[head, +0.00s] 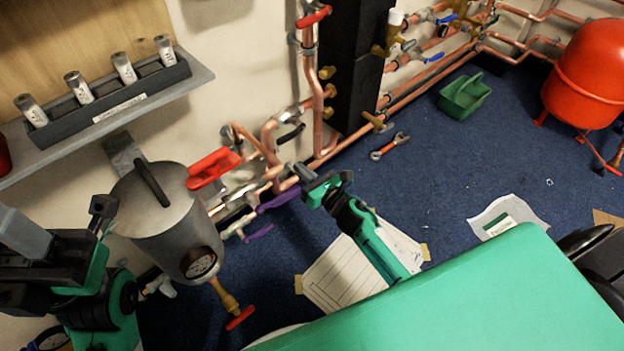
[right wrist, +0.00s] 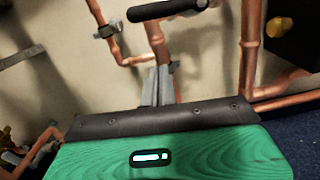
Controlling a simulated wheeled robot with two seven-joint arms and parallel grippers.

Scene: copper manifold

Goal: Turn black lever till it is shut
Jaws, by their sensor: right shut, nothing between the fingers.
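The black lever (head: 291,133) is on a copper pipe of the manifold, just left of the tall black casing in the head view. In the right wrist view the black lever (right wrist: 168,9) shows at the top edge and lies roughly crosswise to the copper pipe below it. My right gripper (head: 303,173) is below and slightly right of the lever, apart from it. In the right wrist view its fingers (right wrist: 157,86) are together and empty, below the lever. My left gripper (head: 103,207) is at the far left near the grey tank; its jaw state is unclear.
A red lever (head: 213,167) and purple levers (head: 278,200) sit on nearby pipes. The grey tank (head: 163,225) stands to the left, the black casing (head: 352,75) to the right. A wrench (head: 390,146) and green caddy (head: 464,96) lie on the open blue floor.

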